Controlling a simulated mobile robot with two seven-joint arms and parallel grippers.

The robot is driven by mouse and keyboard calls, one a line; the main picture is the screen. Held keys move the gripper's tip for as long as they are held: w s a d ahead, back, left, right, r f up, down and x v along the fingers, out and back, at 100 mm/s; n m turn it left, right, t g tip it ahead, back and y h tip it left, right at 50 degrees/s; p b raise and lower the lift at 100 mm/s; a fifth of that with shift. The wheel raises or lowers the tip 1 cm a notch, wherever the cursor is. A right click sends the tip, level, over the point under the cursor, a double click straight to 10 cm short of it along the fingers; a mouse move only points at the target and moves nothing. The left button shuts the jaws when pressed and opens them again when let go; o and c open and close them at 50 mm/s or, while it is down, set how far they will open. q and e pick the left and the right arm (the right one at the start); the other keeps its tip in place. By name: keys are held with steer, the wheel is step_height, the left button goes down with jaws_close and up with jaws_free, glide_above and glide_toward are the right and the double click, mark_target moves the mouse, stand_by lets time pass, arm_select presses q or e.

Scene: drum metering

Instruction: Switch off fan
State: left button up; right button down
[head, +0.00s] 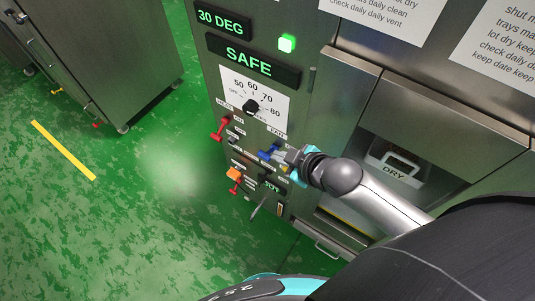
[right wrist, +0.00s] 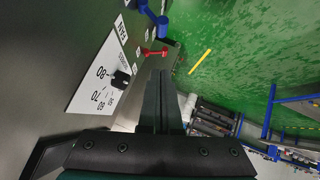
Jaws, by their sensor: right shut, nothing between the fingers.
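The upright metal control panel (head: 235,120) carries a black dial (head: 250,107) on a white scale. My right gripper (head: 284,156) is shut and empty close beside the blue lever; contact cannot be told. In the right wrist view its fingers (right wrist: 160,102) point at the panel's edge, with the dial (right wrist: 120,80) at left. My left gripper is out of view.
Displays read "30 DEG" (head: 222,19) and "SAFE" (head: 248,61), with a lit green lamp (head: 287,43). Another metal cabinet (head: 95,55) stands at left. Green floor (head: 110,220) is clear between.

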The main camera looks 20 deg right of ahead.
steer(key=b, duration=0.1)
glide_toward(261, 153)
steer(key=w+a, duration=0.2)
steer(key=w, duration=0.1)
steer(key=shift+w+f+b, duration=0.2)
steer(key=shift+f, duration=0.4)
steer(key=shift+w+f+b, duration=0.15)
steer(key=shift+w+f, duration=0.05)
steer(key=shift+f, duration=0.4)
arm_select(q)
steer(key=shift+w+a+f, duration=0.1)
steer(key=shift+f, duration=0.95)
arm_select(e)
steer(key=shift+w+d+f, duration=0.15)
steer(key=shift+d+f, duration=0.1)
steer(key=shift+f, duration=0.5)
